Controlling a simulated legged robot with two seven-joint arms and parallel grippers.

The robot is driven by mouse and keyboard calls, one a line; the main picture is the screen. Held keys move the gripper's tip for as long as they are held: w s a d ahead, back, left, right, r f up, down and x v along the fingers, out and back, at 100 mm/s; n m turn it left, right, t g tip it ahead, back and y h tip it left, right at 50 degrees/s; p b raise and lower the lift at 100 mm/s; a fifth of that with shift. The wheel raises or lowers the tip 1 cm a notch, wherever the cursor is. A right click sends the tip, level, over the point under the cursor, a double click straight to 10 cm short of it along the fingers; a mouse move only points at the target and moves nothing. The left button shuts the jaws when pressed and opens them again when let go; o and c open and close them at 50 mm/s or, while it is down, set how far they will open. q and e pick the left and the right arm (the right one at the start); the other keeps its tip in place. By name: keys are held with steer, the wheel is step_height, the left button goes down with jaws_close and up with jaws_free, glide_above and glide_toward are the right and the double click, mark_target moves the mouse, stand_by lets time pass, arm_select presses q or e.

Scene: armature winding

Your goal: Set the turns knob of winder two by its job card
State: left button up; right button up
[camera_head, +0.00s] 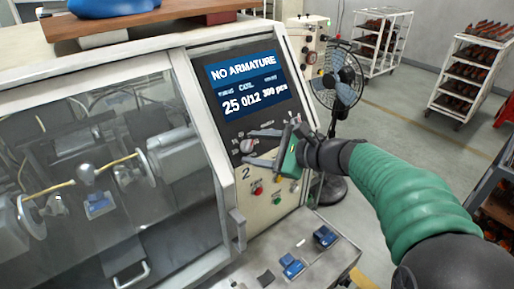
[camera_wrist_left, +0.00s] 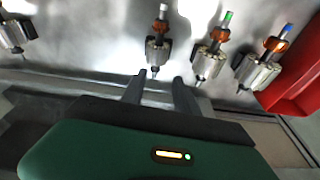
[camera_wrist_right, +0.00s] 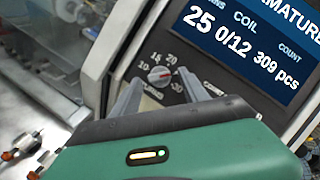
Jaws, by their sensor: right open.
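Winder two's control panel (camera_head: 262,205) bears the number 2 and a lit screen (camera_head: 247,84) reading NO ARMATURE, turns 25, coil 0/12. The turns knob (camera_wrist_right: 158,74), a small round dial with numbers from 10 to 30 around it, sits below the screen. Its exact pointer direction is too small to tell. My right gripper (camera_head: 246,148) is open, its fingers reaching to either side of the knob; I cannot tell whether they touch it. My left gripper (camera_wrist_left: 160,76) is open and empty, seen only in the left wrist view. I cannot make out a job card.
Several armatures (camera_wrist_left: 206,62) with coloured tips lie before my left gripper, beside a red bin (camera_wrist_left: 295,75). Red and green buttons (camera_head: 257,188) sit below the knob. A fan (camera_head: 338,80) and rack carts (camera_head: 470,75) stand behind, with open floor between.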

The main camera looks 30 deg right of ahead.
steer(key=shift+r, duration=0.1)
arm_select(q)
steer(key=shift+r, duration=0.15)
arm_select(e)
steer(key=shift+s+d+r, duration=0.15)
steer(key=shift+s+d, duration=0.05)
steer(key=shift+s, duration=0.15)
arm_select(q)
steer(key=p+v, duration=0.3)
steer(key=shift+w+r, duration=0.1)
steer(key=shift+w, duration=0.25)
arm_select(e)
steer(key=v, duration=1.6)
